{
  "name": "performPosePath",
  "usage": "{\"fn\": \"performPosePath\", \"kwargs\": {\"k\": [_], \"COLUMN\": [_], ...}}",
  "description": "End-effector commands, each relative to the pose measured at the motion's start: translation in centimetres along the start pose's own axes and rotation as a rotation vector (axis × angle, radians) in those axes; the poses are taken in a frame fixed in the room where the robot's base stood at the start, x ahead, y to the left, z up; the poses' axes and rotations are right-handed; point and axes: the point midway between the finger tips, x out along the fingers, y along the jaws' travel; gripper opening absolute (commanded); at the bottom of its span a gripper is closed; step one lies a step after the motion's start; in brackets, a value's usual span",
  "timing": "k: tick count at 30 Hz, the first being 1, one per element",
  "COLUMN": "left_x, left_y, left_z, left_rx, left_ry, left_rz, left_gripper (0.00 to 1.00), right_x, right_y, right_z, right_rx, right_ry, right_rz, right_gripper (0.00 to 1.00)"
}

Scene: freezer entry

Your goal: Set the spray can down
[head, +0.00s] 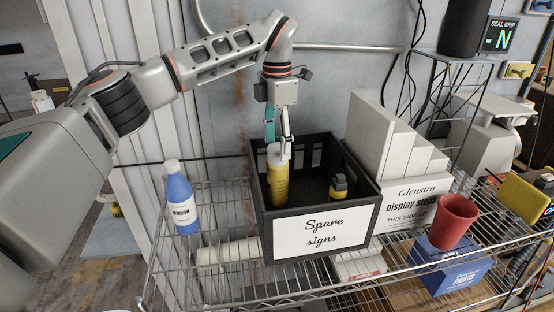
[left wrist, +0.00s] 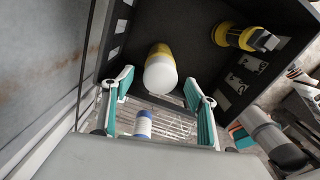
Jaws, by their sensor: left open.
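The yellow spray can with a white cap (head: 277,180) stands roughly upright inside the black "Spare signs" bin (head: 258,205), on its left side. In the left wrist view the spray can (left wrist: 160,70) shows from above, cap toward the camera, within the bin's dark interior. My left gripper (head: 279,145) points down over the can, close to its cap. In the wrist view the left gripper's teal-padded fingers (left wrist: 160,105) are spread wide, with a gap on each side of the can. The can's base is hidden by the bin wall. My right gripper is not seen.
A yellow-and-black flashlight-like item (head: 338,187) is in the bin's right side. A blue bottle (head: 180,200) stands left of the bin on the wire shelf (head: 215,270). White display steps (head: 395,150), a red cup (head: 453,220) and a blue box (head: 450,265) are at right.

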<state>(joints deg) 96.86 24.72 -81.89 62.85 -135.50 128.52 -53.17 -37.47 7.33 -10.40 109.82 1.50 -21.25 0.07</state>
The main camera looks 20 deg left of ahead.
Motion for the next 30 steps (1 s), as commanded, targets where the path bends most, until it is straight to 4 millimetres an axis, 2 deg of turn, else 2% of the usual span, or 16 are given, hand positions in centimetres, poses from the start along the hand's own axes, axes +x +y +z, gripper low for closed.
{"fn": "performPosePath", "kwargs": {"k": [3,9,30], "left_x": [-2.3,-4.3,-4.7], "left_y": [0.1,0.0,0.0], "left_z": [0.0,0.0,0.0], "left_rx": [0.000,0.000,0.001], "left_ry": [-0.001,0.000,0.001], "left_rz": [0.004,0.001,0.000], "left_gripper": [0.58,0.58,0.58], "right_x": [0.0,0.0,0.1], "right_y": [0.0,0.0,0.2], "right_z": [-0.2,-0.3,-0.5], "right_rx": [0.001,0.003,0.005], "right_ry": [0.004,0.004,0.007], "right_rz": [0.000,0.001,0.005], "right_gripper": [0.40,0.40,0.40]}}
